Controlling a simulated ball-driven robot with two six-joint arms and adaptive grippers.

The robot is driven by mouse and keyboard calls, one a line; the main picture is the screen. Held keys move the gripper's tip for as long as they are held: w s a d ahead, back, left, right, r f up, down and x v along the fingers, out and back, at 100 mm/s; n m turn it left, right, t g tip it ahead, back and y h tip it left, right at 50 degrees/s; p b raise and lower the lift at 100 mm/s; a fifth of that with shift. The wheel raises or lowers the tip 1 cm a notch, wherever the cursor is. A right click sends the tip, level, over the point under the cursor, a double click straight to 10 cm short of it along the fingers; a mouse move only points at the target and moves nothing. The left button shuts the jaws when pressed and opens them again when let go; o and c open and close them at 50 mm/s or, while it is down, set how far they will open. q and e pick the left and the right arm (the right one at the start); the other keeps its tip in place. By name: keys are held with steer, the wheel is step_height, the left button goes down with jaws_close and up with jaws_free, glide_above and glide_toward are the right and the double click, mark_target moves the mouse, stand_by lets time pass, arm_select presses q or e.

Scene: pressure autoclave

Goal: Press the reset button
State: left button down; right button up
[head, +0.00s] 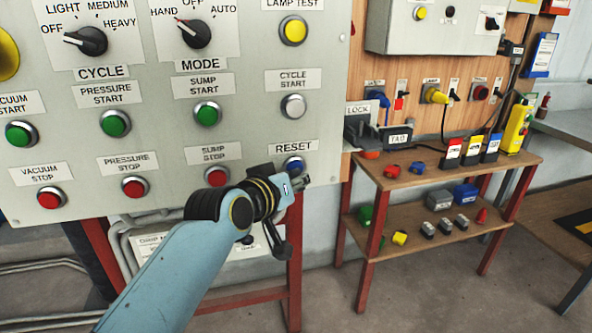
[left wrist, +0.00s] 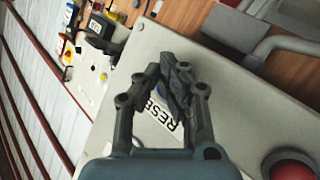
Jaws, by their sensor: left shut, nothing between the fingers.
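The blue reset button (head: 293,163) sits on the grey control panel (head: 247,110) under the RESET label (head: 291,144), at the panel's lower right. My left gripper (head: 304,182) is shut and empty, its tips just below and right of the button in the head view. In the left wrist view the closed fingers (left wrist: 168,70) lie in front of the RESET label (left wrist: 166,117). A bit of the blue button (left wrist: 166,91) shows behind them; the rest is hidden. I cannot tell whether the tips touch the panel or button. My right gripper is not in view.
The red sump stop button (head: 216,175) is left of the gripper, and the white cycle start button (head: 293,106) is above reset. A wooden bench (head: 435,170) with plugs and boxes stands right of the panel. Floor shows below.

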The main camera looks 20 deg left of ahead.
arm_select(q)
steer(key=shift+s+d+p, duration=0.5)
steer(key=shift+s+p, duration=0.05)
steer(key=shift+s, duration=0.2)
